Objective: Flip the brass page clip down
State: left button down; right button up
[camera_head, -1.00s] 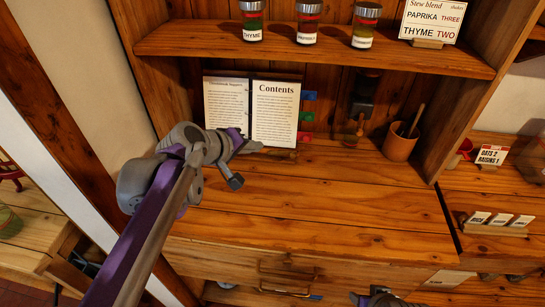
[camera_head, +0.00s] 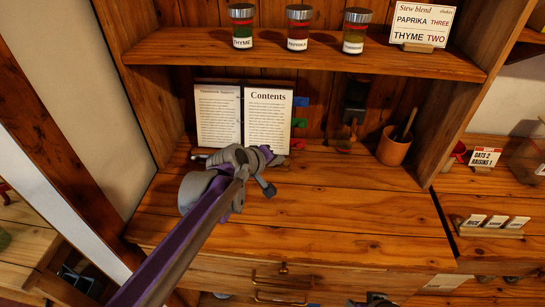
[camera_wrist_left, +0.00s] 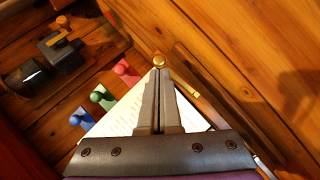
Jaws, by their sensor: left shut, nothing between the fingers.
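The open book (camera_head: 218,122) leans upright at the back of the counter, its right page headed "Contents". In the left wrist view a round brass knob (camera_wrist_left: 158,60), seemingly part of the page clip, shows just beyond my fingertips; a thin brass-coloured strip (camera_wrist_left: 187,87) runs beside the fingers along the page edge. My left gripper (camera_head: 280,159) is shut and empty at the book's lower right; its tips (camera_wrist_left: 160,74) appear at or very near the knob, but I cannot tell if they touch. The clip is not distinct in the head view. My right gripper (camera_head: 376,299) barely shows at the bottom edge.
Blue, green and red tabs (camera_head: 299,125) stick out at the book's right. A wooden cup (camera_head: 393,147) and a dark grinder-like device (camera_head: 354,105) stand further right. A shelf (camera_head: 310,52) with spice jars overhangs. The front counter (camera_head: 340,215) is clear.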

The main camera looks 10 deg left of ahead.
pick_arm(q)
jog(key=shift+f, duration=0.1)
jog(key=shift+s+d+f+b, duration=0.2)
jog(key=shift+d+f+b, duration=0.15)
jog(key=shift+f, duration=0.2)
jog(key=shift+r, duration=0.1)
